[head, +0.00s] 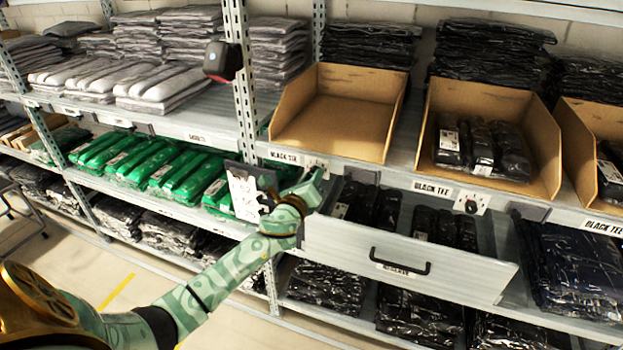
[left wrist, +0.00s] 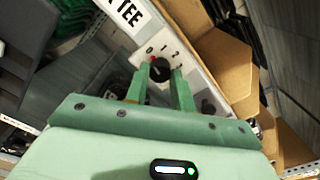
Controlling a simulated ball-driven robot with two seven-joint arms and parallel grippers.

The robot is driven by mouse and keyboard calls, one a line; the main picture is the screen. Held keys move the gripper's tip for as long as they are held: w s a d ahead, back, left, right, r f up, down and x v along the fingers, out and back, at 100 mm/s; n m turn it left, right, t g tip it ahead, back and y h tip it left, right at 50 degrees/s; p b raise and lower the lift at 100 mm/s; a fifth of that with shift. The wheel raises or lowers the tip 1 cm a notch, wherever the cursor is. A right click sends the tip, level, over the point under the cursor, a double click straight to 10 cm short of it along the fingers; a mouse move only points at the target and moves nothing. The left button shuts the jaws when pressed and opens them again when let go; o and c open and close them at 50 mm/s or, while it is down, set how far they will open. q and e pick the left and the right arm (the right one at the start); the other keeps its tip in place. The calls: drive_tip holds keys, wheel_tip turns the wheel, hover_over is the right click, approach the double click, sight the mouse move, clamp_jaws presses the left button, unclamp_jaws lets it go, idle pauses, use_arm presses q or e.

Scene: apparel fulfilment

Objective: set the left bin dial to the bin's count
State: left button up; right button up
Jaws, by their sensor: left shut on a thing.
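The left bin (head: 335,115), an open brown carton on the shelf, looks empty inside. Its dial plate (head: 314,163) sits on the shelf edge below it, mostly behind my left gripper (head: 316,180). In the left wrist view the dial (left wrist: 159,70) is a black round knob on a white plate marked 0, 1, 2. A red mark shows at the knob's upper left, near the 0. My left gripper (left wrist: 158,76) is shut on the knob, one finger on each side. My right gripper is not in view.
A grey drawer (head: 400,255) with black packs inside stands pulled out right of my left gripper. The middle bin (head: 540,135) holds several black packs and has its own dial (head: 471,205). A white tag (head: 245,190) hangs by my left forearm.

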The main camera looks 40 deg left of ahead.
use_arm(q)
drive_tip(key=o, duration=1)
drive_tip(key=p+v, duration=0.2)
drive_tip(key=v, duration=1.4)
drive_tip(key=shift+s+a, duration=0.1)
drive_tip(key=shift+s, duration=0.05)
